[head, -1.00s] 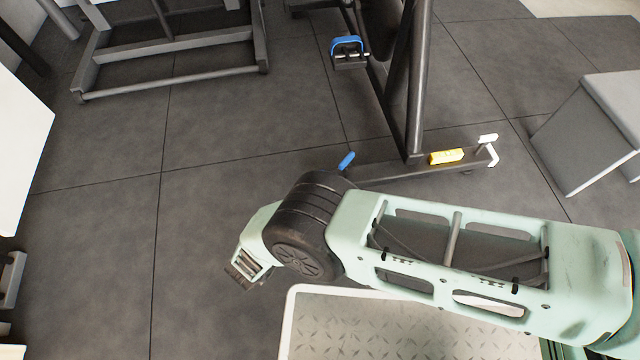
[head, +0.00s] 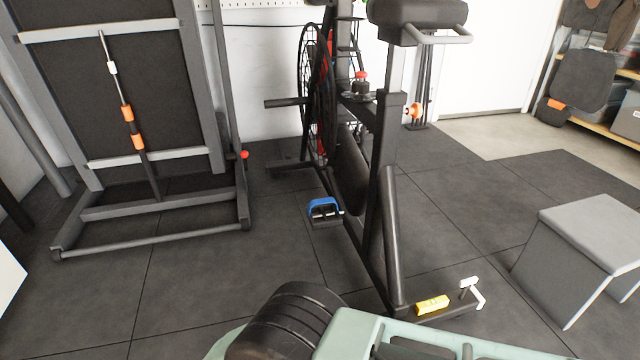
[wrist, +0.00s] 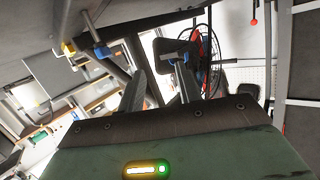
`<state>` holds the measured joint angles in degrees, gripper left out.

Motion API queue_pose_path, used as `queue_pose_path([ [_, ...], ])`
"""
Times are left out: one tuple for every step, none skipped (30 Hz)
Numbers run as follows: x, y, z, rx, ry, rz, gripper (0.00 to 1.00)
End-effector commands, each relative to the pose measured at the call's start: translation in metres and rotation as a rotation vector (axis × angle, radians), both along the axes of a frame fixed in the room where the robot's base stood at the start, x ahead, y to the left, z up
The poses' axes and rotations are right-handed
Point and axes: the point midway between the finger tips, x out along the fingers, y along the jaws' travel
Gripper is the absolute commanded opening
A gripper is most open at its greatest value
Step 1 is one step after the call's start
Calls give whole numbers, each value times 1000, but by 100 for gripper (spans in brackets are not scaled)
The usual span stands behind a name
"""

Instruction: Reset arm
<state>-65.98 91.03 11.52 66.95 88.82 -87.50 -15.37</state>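My gripper (wrist: 178,78) shows in the wrist view, its two dark fingers standing apart with nothing between them. The wrist view looks sideways across the room, with its picture rolled over. In the head view my pale green arm and its black joint show only along the bottom edge. The gripper itself is out of the head view.
A folded grey frame (head: 150,240) stands at the left, a grey step-like block (head: 585,240) at the right. Open floor (head: 260,290) lies between.

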Motion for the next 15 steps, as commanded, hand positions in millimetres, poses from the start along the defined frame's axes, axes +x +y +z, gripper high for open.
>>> queue_pose_path([
  [19,16,30,62,36,51,35],
  [27,24,42,96,63,89,35],
  [38,35,59,139,95,140,35],
  [44,43,72,168,121,178,35],
  [51,50,85,196,146,217,35],
  [58,58,103,232,179,268,35],
  [62,64,117,257,204,309,35],
  [66,69,131,279,229,347,35],
  [69,75,150,307,262,402,35],
  [71,78,165,324,288,443,35],
  [72,80,179,340,313,483,35],
  [71,82,198,358,348,535,35],
  [70,82,212,369,373,574,35],
  [68,82,227,377,398,614,35],
  [64,81,245,384,434,667,35],
])
